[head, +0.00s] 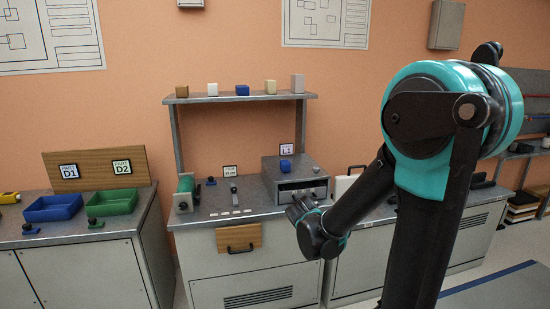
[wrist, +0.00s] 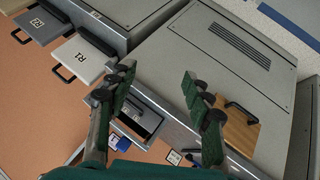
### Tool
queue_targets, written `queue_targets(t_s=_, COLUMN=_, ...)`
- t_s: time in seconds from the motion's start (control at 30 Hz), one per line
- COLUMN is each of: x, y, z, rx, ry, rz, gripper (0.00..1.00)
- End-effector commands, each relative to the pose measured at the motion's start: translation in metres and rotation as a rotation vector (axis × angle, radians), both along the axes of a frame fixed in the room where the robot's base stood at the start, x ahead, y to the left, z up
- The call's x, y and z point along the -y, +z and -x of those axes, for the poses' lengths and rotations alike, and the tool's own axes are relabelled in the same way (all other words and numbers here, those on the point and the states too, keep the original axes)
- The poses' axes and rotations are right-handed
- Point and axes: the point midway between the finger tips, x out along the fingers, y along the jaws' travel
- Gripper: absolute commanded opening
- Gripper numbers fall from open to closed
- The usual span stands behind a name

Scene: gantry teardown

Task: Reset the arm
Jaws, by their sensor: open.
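My gripper (wrist: 158,95) is open in the wrist view, with its two green-padded fingers apart and nothing between them. In the head view my arm rises at the right and bends down toward the middle bench, and the gripper end (head: 300,208) is in front of the grey box (head: 298,186) with the L1 label. The gripper's fingers are small and partly hidden by the arm in the head view. No object is held.
A shelf (head: 240,97) above holds several small blocks. Blue (head: 52,207) and green (head: 110,203) trays sit on the left bench. Boards marked R1 (wrist: 92,58) and R2 (wrist: 42,25) show in the wrist view.

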Motion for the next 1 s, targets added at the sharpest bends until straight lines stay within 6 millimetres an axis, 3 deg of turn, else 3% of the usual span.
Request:
queue_targets(t_s=0.03, x=0.017, y=-0.003, z=0.021, rx=-0.029, ry=-0.039, rz=-0.038, gripper=0.51)
queue_targets(t_s=0.2, x=0.049, y=-0.019, z=0.09, rx=-0.129, ry=-0.149, rz=-0.188, gripper=0.51)
queue_targets(t_s=0.4, x=0.06, y=-0.038, z=0.161, rx=-0.21, ry=-0.246, rz=-0.357, gripper=0.51)
queue_targets(t_s=0.5, x=0.058, y=-0.045, z=0.183, rx=-0.234, ry=-0.275, rz=-0.417, gripper=0.51)
queue_targets(t_s=0.67, x=0.055, y=-0.05, z=0.199, rx=-0.251, ry=-0.294, rz=-0.464, gripper=0.51)
queue_targets(t_s=1.0, x=0.055, y=-0.05, z=0.199, rx=-0.253, ry=-0.294, rz=-0.47, gripper=0.51)
